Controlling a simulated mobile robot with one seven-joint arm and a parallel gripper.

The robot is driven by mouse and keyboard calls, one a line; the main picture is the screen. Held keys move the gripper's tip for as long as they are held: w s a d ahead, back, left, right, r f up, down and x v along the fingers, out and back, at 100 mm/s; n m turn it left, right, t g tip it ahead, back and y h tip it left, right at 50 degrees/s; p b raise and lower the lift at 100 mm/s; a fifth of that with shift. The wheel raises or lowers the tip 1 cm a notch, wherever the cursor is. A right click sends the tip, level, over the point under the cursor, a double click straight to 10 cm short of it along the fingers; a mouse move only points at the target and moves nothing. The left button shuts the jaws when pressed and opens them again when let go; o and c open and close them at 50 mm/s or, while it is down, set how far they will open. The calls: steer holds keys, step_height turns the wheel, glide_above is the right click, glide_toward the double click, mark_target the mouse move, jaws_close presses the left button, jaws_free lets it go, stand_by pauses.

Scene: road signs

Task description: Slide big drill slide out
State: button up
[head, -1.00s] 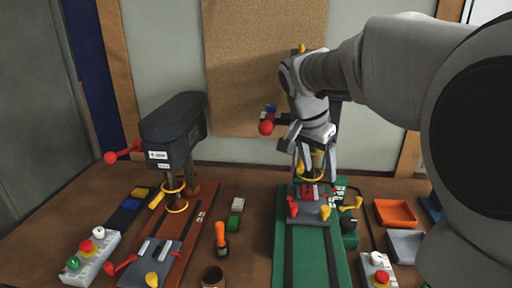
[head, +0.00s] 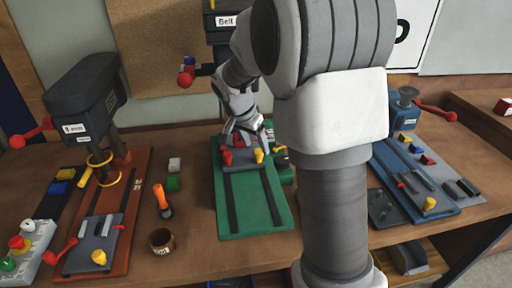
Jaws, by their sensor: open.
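A grey slide plate (head: 241,160) sits near the back of the long green base (head: 262,215) with two dark rails. It carries a red knob (head: 226,157) on its left and a yellow knob (head: 258,155) on its right. My gripper (head: 243,139) is open just behind and above the slide, pointing down. The fingertips are small and partly hidden, so contact with the plate cannot be told. The drill body (head: 226,27) labelled "Belt" stands behind and is largely hidden by my arm.
A dark drill (head: 85,98) on an orange-red base (head: 98,200) with its own slide stands at left. A blue machine (head: 404,115) on a blue base stands at right.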

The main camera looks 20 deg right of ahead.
mark_target(258, 151)
steer(key=shift+x, duration=1.5)
steer(key=shift+c, duration=0.4)
jaws_close()
steer(key=shift+r, duration=0.1)
